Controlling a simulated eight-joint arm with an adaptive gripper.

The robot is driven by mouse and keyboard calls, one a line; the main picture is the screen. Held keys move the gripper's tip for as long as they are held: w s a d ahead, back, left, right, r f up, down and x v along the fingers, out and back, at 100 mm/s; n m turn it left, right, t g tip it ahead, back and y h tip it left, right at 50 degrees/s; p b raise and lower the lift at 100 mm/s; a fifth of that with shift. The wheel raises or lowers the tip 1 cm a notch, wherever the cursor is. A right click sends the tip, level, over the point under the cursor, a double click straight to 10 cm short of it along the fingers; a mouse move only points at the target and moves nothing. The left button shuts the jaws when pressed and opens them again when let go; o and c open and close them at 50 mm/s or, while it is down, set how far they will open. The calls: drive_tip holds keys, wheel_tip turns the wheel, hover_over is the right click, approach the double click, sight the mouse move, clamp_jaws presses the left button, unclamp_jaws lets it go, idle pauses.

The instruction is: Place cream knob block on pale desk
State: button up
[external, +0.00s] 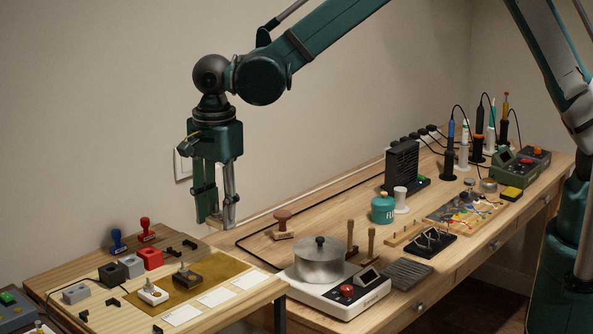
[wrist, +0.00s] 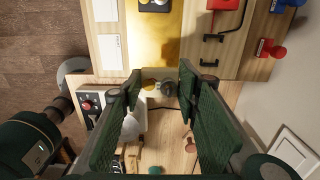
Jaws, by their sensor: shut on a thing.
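My gripper (external: 214,222) is shut and raised above the back edge of the work area. In the wrist view a pale block with a grey knob and a brass ball, seemingly the cream knob block (wrist: 152,75), sits between the fingertips (wrist: 160,85). In the external view the fingers mostly hide it. The pale desk (external: 105,318) stands at the lower left, also at the top of the wrist view (wrist: 225,60). A gold mat (external: 225,272) lies on it. A white knob block (external: 153,293) and a dark knob block (external: 187,277) stand on the mat.
Red (external: 149,258), grey and black blocks and two stamps (external: 147,230) stand on the desk's far left. White cards (external: 220,296) lie along its front. The wooden workbench (external: 330,230) to the right carries a metal pot on a scale (external: 340,294). The mat's right part is clear.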

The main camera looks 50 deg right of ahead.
drive_tip(key=w+d+f+b, duration=0.3)
drive_tip(key=w+d+f, duration=0.1)
drive_tip(key=d, duration=0.5)
drive_tip(key=w+d+f+b, duration=0.4)
drive_tip(key=d+f, duration=0.2)
drive_tip(key=d, duration=0.4)
drive_tip(key=shift+w+d, duration=0.25)
drive_tip(key=shift+f, duration=0.1)
drive_tip(key=b, duration=0.2)
hover_over(255, 262)
drive_tip(key=shift+f, duration=3.05)
drive_tip(key=shift+f, duration=1.85)
drive_tip(key=shift+f, duration=0.2)
drive_tip(key=o, duration=0.9)
